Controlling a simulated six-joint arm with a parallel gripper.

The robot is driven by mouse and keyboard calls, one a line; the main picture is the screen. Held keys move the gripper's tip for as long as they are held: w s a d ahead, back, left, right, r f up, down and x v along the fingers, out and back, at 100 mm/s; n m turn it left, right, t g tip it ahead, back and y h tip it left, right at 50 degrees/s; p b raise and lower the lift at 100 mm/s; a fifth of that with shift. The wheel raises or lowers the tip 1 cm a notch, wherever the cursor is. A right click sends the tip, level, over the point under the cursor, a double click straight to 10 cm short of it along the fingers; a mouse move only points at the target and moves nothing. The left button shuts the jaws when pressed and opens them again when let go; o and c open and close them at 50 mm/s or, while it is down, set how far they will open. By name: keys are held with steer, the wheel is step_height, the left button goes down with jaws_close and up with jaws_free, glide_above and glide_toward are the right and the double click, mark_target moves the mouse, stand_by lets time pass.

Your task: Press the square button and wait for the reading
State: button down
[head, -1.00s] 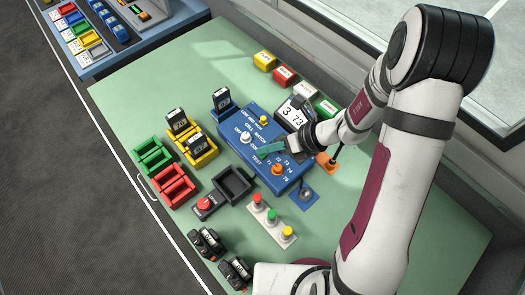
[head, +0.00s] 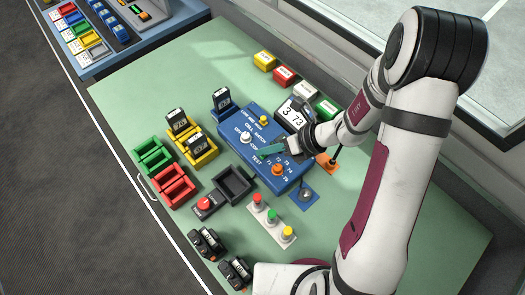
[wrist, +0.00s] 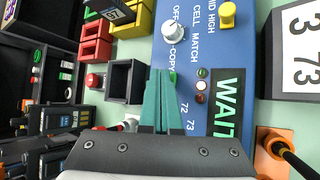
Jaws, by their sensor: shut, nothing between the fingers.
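The blue panel (head: 262,172) lies at the middle of the green table. My gripper (head: 262,154) is over it, with its green fingers together and nothing between them. In the wrist view the fingertips (wrist: 160,72) are at the panel's edge by the word COPY. A small green piece (wrist: 173,77) shows beside the tips; it may be the square button, mostly hidden by the fingers. I cannot tell whether the tips touch or press it. A dark display (wrist: 227,100) on the panel reads WAIT in green letters.
The panel carries a white knob (head: 246,137), a yellow knob (head: 263,121) and an orange knob (head: 278,169). A card (head: 293,114) reads 3 and 73. An empty black tray (head: 234,184) and a red button (head: 204,203) stand left of the panel.

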mark_target(267, 158)
steer(key=shift+r, duration=0.75)
step_height(267, 158, up, 5)
stand_by(0.5)
stand_by(0.6)
steer(key=s+d+r+n+h, duration=0.2)
steer(key=s+r+n, duration=0.1)
steer(key=s+n, duration=0.3)
steer(key=s+d+r+n+g+h, duration=0.1)
steer(key=s+d+r+n+h, duration=0.1)
steer(key=s+n, duration=0.5)
steer(key=s+d+r+n+h, duration=0.3)
steer(key=s+n, duration=0.4)
steer(key=n, duration=0.3)
steer(key=shift+d+r+g, duration=0.3)
steer(key=shift+d+r, duration=0.05)
steer(key=shift+r, duration=0.55)
